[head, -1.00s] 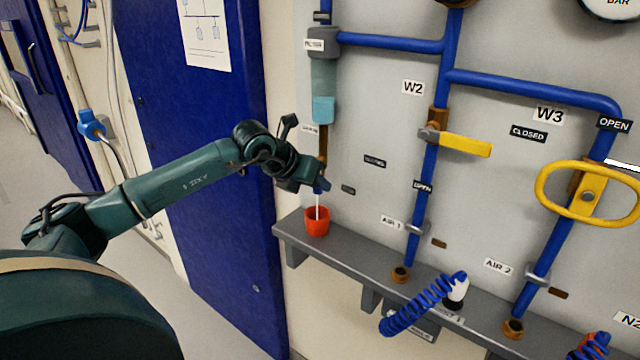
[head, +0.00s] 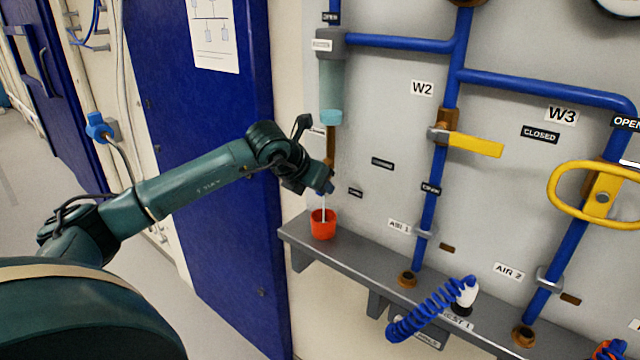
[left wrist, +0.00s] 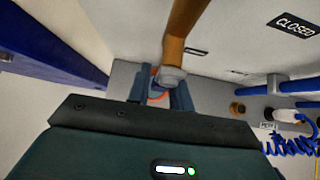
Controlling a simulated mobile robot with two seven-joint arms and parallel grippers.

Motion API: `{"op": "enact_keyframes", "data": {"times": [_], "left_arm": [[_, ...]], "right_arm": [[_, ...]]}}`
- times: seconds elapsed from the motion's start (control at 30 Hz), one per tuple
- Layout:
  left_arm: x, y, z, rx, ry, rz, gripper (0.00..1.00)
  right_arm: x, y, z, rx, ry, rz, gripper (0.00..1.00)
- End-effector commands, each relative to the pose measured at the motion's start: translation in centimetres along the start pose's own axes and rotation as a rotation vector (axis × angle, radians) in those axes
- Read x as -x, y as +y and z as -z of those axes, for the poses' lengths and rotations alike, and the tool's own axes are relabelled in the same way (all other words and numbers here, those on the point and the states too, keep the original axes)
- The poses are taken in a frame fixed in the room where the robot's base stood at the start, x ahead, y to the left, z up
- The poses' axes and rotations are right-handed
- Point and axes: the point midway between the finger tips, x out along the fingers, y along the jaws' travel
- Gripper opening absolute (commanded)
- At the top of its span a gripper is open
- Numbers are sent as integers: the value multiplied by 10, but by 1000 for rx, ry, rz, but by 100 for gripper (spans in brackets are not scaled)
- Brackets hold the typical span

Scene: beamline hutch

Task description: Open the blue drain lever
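The brown drain pipe (head: 331,145) comes down from the filter (head: 331,88) on the wall panel. My left gripper (head: 328,187) is at its lower end. In the left wrist view, my left gripper's blue-grey fingers (left wrist: 160,92) stand apart. The pipe (left wrist: 180,28) ends in a grey fitting (left wrist: 172,76) close by them. A thin pale stream or rod runs down from there into a red cup (head: 323,230) on the shelf. My right gripper is not in view.
A grey shelf (head: 360,265) runs below the panel. To the right are a yellow lever (head: 475,146), a yellow oval handle (head: 556,190), blue pipes (head: 400,41) and a coiled blue hose (head: 432,310). A blue door (head: 205,130) stands left.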

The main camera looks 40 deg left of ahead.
Motion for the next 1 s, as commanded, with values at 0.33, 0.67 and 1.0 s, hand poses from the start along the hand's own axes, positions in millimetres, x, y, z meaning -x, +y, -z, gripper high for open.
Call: {"op": "enact_keyframes", "data": {"times": [0.33,0.67,1.0], "left_arm": [[0,0,0,5,1,3,40],[22,0,1,2,-2,1,40],[96,1,1,3,-2,-2,40]], "right_arm": [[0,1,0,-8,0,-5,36],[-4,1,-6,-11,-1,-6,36],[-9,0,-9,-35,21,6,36]]}}
